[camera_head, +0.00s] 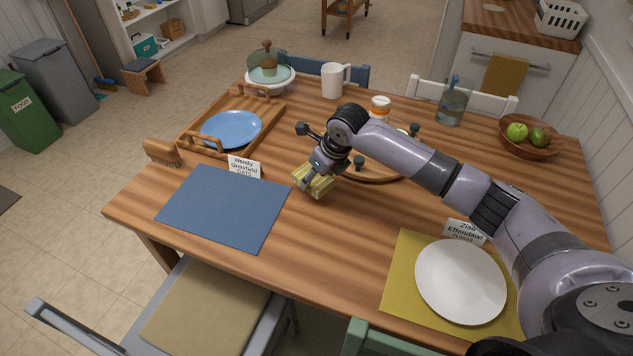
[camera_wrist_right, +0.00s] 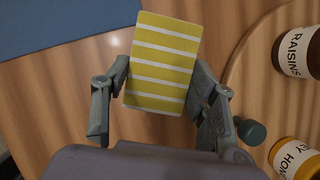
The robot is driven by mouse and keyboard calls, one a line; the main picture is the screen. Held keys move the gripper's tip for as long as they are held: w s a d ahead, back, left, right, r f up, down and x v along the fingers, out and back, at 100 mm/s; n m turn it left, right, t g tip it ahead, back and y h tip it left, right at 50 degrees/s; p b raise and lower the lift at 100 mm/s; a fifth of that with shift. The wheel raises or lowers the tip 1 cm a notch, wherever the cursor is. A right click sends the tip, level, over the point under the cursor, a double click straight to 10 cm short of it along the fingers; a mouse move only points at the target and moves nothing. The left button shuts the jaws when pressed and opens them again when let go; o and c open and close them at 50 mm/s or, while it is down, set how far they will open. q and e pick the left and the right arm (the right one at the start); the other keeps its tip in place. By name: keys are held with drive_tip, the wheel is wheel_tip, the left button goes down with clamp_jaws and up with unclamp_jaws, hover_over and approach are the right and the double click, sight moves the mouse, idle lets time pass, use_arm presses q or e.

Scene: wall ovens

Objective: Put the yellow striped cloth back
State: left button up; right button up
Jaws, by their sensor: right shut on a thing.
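The yellow striped cloth (camera_head: 313,182) is a small folded rectangle with white stripes. It also shows in the right wrist view (camera_wrist_right: 162,62), between the two fingers. My right gripper (camera_head: 318,172) is shut on the cloth, over the wooden table (camera_head: 340,232) between the blue mat and the round board. I cannot tell whether the cloth touches the table top. My left gripper is not in view.
A blue placemat (camera_head: 222,205) lies left of the cloth, with a name card (camera_head: 244,167) behind it. A tray (camera_head: 273,112) holds a blue plate (camera_head: 231,129). A white plate (camera_head: 460,281) sits on a yellow mat (camera_head: 402,285). Jars labelled raisins (camera_wrist_right: 298,52) and honey (camera_wrist_right: 295,158) stand close by.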

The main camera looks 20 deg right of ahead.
sight(319, 180)
drive_tip(key=shift+f, duration=1.35)
drive_tip(key=shift+f, duration=0.25)
drive_tip(key=o, duration=1.1)
drive_tip(key=shift+o, duration=0.2)
drive_tip(key=shift+r, duration=0.3)
drive_tip(key=v, duration=1.2)
